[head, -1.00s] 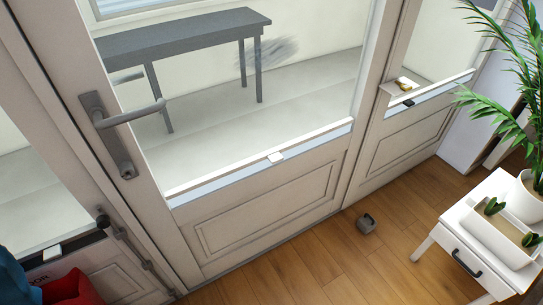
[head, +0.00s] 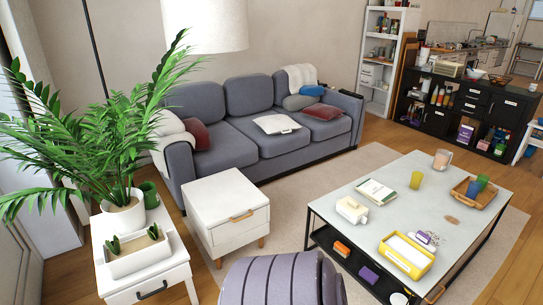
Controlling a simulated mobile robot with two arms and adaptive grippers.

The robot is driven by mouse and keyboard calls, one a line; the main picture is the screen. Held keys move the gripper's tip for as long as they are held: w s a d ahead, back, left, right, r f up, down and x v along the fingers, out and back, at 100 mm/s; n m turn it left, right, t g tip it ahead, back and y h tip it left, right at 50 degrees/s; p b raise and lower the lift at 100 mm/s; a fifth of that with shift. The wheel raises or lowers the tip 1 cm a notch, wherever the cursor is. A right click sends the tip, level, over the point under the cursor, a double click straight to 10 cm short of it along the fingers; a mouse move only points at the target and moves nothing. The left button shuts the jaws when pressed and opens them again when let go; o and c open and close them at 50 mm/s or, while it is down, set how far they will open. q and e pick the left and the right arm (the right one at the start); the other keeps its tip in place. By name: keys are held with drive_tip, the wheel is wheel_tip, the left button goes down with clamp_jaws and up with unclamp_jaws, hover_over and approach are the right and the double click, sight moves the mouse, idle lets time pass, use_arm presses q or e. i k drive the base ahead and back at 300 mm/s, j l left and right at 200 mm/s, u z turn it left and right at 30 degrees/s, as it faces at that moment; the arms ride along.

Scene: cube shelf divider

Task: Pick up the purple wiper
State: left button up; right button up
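I cannot tell for sure which thing is the purple wiper. A small purple and white item (head: 427,238) lies on the coffee table (head: 458,189), behind a yellow-rimmed tray (head: 406,255). A purple block (head: 369,275) sits on the table's dark lower shelf. Both are too small to make out clearly. Neither of my grippers shows in the head view.
A grey sofa (head: 258,138) stands behind the table. A white side cabinet (head: 226,207), a plant stand (head: 148,260) and a grey-purple rounded seat (head: 282,279) stand on the near side. A rug (head: 300,190) lies between sofa and table.

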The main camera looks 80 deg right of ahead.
sight(420, 239)
drive_tip(key=z, duration=3.9)
